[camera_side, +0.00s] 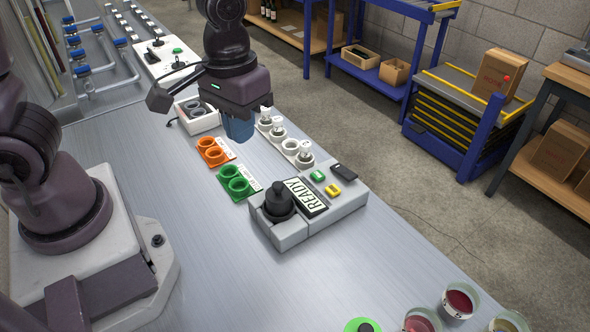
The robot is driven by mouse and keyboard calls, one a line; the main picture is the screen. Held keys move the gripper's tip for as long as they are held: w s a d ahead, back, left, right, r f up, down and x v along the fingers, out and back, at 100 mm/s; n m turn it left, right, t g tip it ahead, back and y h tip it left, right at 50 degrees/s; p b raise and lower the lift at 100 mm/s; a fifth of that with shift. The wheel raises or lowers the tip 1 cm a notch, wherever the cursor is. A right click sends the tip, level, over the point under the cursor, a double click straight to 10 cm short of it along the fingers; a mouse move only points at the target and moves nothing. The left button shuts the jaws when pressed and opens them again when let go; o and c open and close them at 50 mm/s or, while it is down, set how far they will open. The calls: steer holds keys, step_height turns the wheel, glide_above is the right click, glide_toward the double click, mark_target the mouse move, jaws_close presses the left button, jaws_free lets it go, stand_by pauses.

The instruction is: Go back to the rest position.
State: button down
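My gripper (238,128) hangs pointing down above the steel bench (190,225). A blue part shows at its lower end; whether this is its fingers or something held, I cannot tell, nor whether the fingers are apart. It is above the area between the orange double holder (213,151) and the white strip of round sockets (290,146). The orange holder and the green double holder (237,183) look empty. No rest position is marked in view.
A grey control box (290,232) with a black knob and a READY sign (302,197) stands in front. A white box with grey rings (197,116) is behind left. Glasses of red liquid (459,300) stand at the lower right. The bench's left front is clear.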

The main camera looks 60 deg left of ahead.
steer(key=s+a+r+m+t, duration=0.1)
steer(key=s+a+r+t, duration=0.1)
steer(key=r, duration=0.4)
steer(key=s+a+r+m+t, duration=0.2)
steer(key=s+a+r+t, duration=0.1)
steer(key=s+r, duration=0.2)
steer(key=shift+r+y, duration=0.3)
steer(key=shift+r, duration=0.2)
